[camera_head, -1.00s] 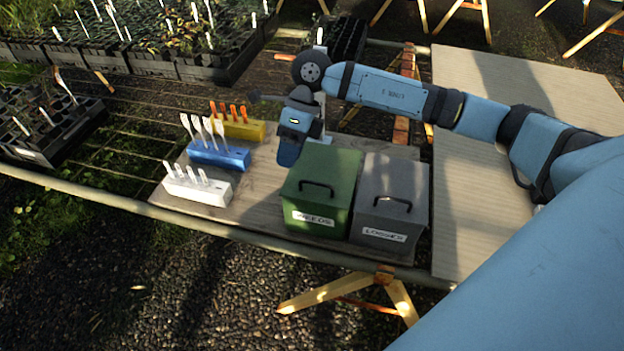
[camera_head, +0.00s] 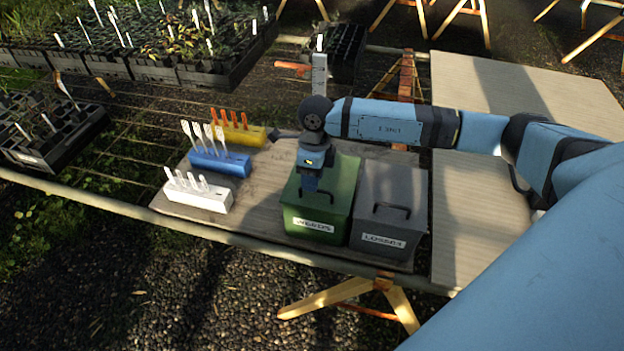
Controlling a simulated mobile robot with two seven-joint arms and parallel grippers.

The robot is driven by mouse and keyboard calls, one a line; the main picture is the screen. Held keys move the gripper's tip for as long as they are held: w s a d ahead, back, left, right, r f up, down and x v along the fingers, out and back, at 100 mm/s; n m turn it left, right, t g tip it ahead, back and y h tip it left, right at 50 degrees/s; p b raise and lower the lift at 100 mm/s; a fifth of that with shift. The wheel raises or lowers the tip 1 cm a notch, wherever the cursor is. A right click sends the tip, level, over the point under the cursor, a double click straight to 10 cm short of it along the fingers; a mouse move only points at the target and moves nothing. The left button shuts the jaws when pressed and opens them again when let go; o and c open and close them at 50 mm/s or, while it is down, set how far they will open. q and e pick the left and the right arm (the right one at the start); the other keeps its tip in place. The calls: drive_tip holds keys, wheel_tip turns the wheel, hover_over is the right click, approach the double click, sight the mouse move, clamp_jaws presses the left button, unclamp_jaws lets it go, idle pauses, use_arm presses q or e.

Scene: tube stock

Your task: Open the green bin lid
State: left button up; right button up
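The green bin (camera_head: 318,217) stands on the bench board with a label that reads WEEDS on its front. Its lid (camera_head: 342,180) looks closed and has a dark loop handle on top. My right gripper (camera_head: 309,187) points down over the lid at the handle. The wrist hides part of the handle and the lid's left back. I cannot tell whether the fingers are open or whether they touch the handle. My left gripper is not in view.
A grey bin (camera_head: 390,215) labelled LOSSES stands close on the green bin's right. White (camera_head: 198,195), blue (camera_head: 220,163) and yellow (camera_head: 238,133) blocks holding tags stand to the left. A dark pot tray (camera_head: 347,50) lies behind. A bare board (camera_head: 480,200) is at right.

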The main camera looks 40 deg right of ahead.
drive_tip(key=shift+a+f, duration=0.1)
drive_tip(key=shift+f, duration=0.65)
drive_tip(key=shift+s, duration=0.1)
clamp_jaws()
drive_tip(key=shift+r, duration=0.1)
